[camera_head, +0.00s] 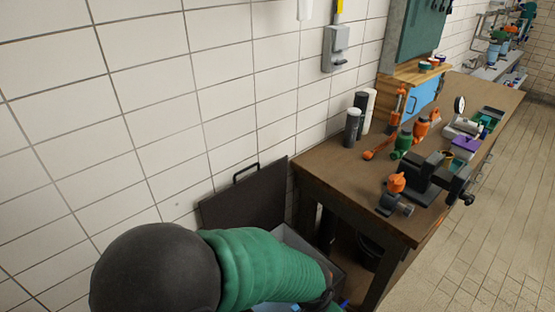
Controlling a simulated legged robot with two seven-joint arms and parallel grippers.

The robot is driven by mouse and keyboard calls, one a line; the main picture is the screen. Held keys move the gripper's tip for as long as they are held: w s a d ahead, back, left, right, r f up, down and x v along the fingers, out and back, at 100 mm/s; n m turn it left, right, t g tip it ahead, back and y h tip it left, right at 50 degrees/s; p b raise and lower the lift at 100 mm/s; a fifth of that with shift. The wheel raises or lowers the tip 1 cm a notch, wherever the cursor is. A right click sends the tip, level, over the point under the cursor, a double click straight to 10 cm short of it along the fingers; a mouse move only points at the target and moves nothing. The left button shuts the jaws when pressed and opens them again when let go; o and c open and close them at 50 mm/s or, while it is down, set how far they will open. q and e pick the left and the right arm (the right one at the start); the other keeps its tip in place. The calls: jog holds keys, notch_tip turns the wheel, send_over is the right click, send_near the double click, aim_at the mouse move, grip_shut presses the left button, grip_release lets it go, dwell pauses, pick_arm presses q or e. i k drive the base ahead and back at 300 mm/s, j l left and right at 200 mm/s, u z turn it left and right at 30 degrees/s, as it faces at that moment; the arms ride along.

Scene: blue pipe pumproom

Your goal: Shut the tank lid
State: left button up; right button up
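The tank lid (245,198) is a dark flat panel with a black handle (246,172) on its top edge. It stands open, tilted up near the tiled wall. The grey tank (335,262) sits below and to the right of it, between the wall and the workbench. Only part of its rim and inside shows. My green-sleeved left arm covers the front of the tank and the lower part of the lid. The arm bends down at the bottom edge, and I do not see its gripper. My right gripper is out of view.
A wooden workbench (335,176) stands right of the tank, its near corner close to it. It holds a black vise (425,178), orange and green fittings and dark cylinders (352,127). A dark bucket (369,254) is under it. The tiled floor at right is clear.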

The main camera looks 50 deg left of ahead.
aim_at(258, 200)
jog(key=u, duration=1.75)
